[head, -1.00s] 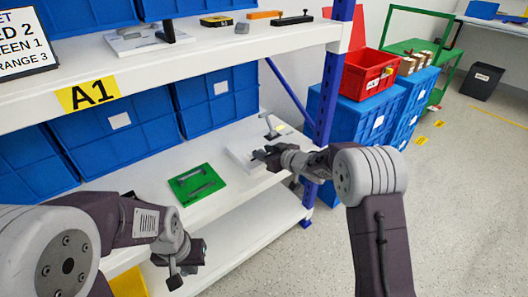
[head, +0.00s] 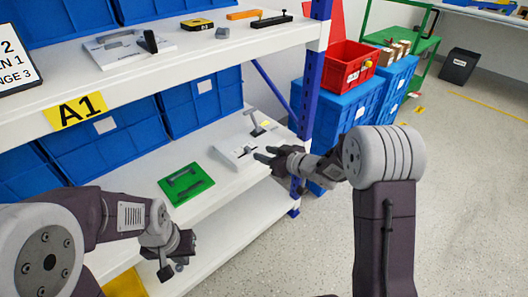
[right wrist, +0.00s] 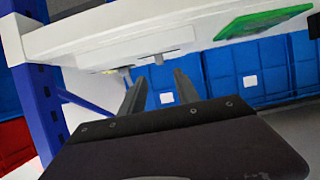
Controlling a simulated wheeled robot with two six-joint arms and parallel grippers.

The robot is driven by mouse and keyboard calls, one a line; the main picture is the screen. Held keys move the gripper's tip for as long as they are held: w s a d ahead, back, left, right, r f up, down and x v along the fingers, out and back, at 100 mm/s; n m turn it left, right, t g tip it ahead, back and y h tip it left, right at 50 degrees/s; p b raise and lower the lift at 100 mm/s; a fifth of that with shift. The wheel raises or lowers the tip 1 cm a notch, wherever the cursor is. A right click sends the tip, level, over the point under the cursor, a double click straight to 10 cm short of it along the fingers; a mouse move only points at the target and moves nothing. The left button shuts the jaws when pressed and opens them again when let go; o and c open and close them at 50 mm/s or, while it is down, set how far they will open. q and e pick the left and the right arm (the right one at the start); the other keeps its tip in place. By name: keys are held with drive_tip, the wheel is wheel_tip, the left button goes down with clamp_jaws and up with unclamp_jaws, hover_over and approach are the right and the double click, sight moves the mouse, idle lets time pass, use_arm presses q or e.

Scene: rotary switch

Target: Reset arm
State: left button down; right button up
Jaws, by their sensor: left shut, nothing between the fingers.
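My right gripper (head: 266,156) is open and empty in the head view, at the front edge of the lower shelf, just right of a white plate (head: 232,154) with dark fittings. A grey T-shaped handle (head: 261,124) stands behind that plate. In the right wrist view, the two fingers (right wrist: 160,90) are spread with nothing between them. My left gripper (head: 170,270) is shut and empty, low in front of the shelf. A green plate (head: 198,188) with a grey handle lies on the lower shelf. A white plate (head: 108,53) with a black upright lever (head: 151,41) sits on the upper shelf.
Blue bins (head: 108,135) line the back of the shelves. A blue shelf post (head: 310,80) stands close beyond my right gripper. A red crate (head: 347,68) sits on blue bins at the right. The floor (head: 460,200) at the right is clear.

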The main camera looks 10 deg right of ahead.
wheel_tip(320, 180, up, 6)
drive_tip(key=s+t, duration=0.1)
drive_tip(key=s+d+f+m+g+h, duration=0.1)
drive_tip(key=s+d+f+m+h, duration=0.2)
drive_tip(key=s+d+m+h, duration=0.3)
drive_tip(key=s+d+f+m+g+h, duration=0.1)
drive_tip(key=s+d+f+g, duration=0.2)
drive_tip(key=s, duration=0.4)
drive_tip(key=s+f+g, duration=0.3)
drive_tip(key=s+f, duration=0.1)
drive_tip(key=s, duration=0.3)
drive_tip(key=s+d+f+m+g+h, duration=0.1)
drive_tip(key=s+d+f+g, duration=0.2)
drive_tip(key=s, duration=0.4)
wheel_tip(320, 180, up, 36)
drive_tip(key=a+p, duration=0.1)
drive_tip(key=p, duration=3.6)
drive_tip(key=shift+s+a+f+n+g, duration=0.2)
drive_tip(key=shift+a+n+g, duration=0.05)
drive_tip(key=shift+n+g, duration=0.05)
